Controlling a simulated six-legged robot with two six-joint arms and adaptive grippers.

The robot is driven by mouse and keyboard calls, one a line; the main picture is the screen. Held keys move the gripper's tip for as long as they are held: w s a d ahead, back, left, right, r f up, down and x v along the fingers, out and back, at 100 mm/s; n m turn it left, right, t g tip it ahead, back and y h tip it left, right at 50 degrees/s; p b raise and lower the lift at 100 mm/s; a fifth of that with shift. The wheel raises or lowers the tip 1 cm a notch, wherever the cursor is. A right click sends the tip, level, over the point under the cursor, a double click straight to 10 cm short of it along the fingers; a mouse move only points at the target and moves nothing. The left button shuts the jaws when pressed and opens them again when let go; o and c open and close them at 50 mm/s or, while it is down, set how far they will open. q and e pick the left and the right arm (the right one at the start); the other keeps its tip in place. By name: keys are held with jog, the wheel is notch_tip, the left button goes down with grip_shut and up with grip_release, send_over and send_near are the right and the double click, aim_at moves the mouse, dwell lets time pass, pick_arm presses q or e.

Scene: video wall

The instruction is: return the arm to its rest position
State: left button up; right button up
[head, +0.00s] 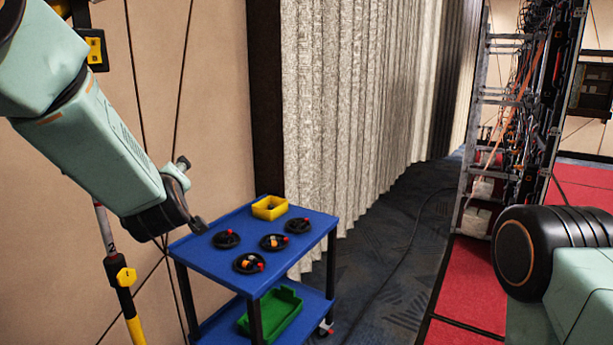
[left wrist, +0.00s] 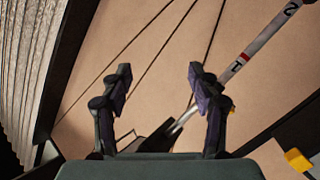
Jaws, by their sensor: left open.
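My left arm (head: 100,140) comes in from the upper left in the head view, pale green with dark joints. My left gripper (head: 190,195) is at the left edge of the blue cart, and its height above the cart top is hard to judge. In the left wrist view its two dark fingers (left wrist: 160,80) stand wide apart with nothing between them. My right arm (head: 560,260) shows only in part at the lower right of the head view. Its gripper is not in view.
The blue cart (head: 205,253) carries several black round pieces and a yellow bin (head: 269,208). A green bin (head: 275,312) sits on its lower shelf. A yellow-black pole (head: 125,290) stands left. A cable rack (head: 510,110) stands right. Carpet behind the cart is mostly clear.

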pick_arm(q)
jog(key=s+d+f+m+g+h+b, duration=0.1)
jog(key=s+f+m+g+b, duration=0.2)
jog(key=f, duration=0.8)
jog(key=s+d+f+m+g+h, duration=0.1)
jog(key=s+f+m+h, duration=0.1)
jog(key=s+f, duration=0.6)
jog(key=s+d+f+m+g+h+b, duration=0.1)
jog(key=s+d+f+m+b, duration=0.15)
jog(key=f, duration=1.05)
jog(key=s+d+f+m+g+h+b, duration=0.1)
jog(key=s+f+g+b, duration=0.3)
jog(key=s+f, duration=1)
jog(key=s+d+f+m+g+h+b, duration=0.1)
jog(key=s+f+m+g+b, duration=0.2)
jog(key=s+f, duration=1.1)
jog(key=s+g+b, duration=0.2)
jog(key=s+g, duration=0.1)
jog(key=s, duration=0.2)
jog(key=shift+s+h+b, duration=0.3)
jog(key=shift+s, duration=0.05)
jog(key=shift+s+d, duration=0.1)
jog(key=shift+d, duration=0.05)
